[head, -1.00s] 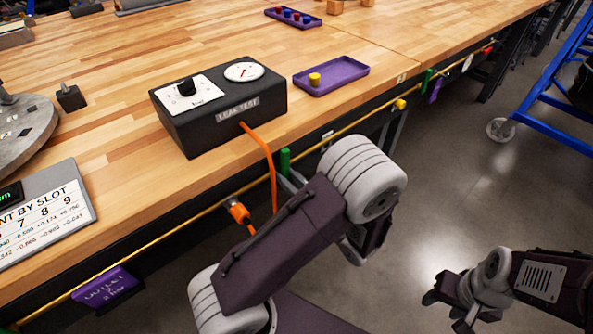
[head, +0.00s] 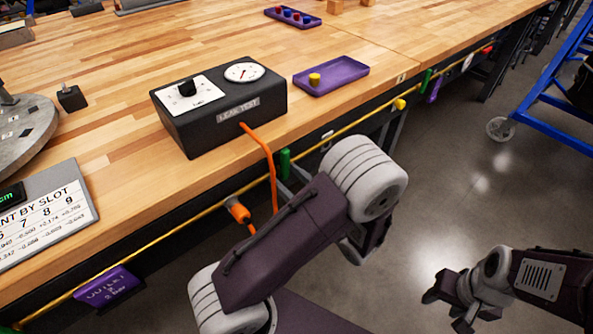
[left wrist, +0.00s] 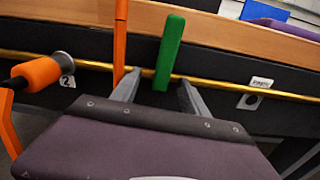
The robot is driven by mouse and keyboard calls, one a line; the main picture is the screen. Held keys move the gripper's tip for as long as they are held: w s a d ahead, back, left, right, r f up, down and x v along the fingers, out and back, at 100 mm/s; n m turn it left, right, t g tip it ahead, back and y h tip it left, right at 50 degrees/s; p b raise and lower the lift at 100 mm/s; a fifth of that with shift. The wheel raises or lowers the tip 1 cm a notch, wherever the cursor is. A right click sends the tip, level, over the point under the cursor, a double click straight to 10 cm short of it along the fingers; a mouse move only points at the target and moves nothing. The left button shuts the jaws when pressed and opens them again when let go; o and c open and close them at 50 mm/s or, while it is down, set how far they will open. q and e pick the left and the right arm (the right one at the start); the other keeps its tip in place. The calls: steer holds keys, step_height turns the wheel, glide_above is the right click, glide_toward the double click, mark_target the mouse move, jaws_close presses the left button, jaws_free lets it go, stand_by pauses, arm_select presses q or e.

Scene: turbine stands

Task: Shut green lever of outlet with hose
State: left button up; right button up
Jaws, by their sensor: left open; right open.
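The green lever (head: 285,163) stands upright, crosswise to the yellow pipe (head: 205,212) along the bench's front edge. It also shows in the left wrist view (left wrist: 169,52). My left gripper (left wrist: 158,92) is open, with one finger on each side of the lever's lower part; I cannot tell whether either touches it. In the head view my left arm hides most of that gripper. The orange hose (head: 271,168) runs down from the leak test box (head: 221,112) close by the lever. An orange fitting (head: 238,210) is left of the lever. My right gripper (head: 452,308) is open and empty above the floor.
Another green lever (head: 425,82) and a yellow fitting (head: 400,104) are further right along the bench front. A purple tag (head: 108,288) hangs at lower left. A purple tray (head: 345,83) sits near the bench edge. The floor at right is clear up to a blue cart (head: 553,110).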

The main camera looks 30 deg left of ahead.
mark_target(287, 176)
arm_select(q)
steer(key=shift+p+v, duration=0.55)
steer(key=shift+v, duration=1.95)
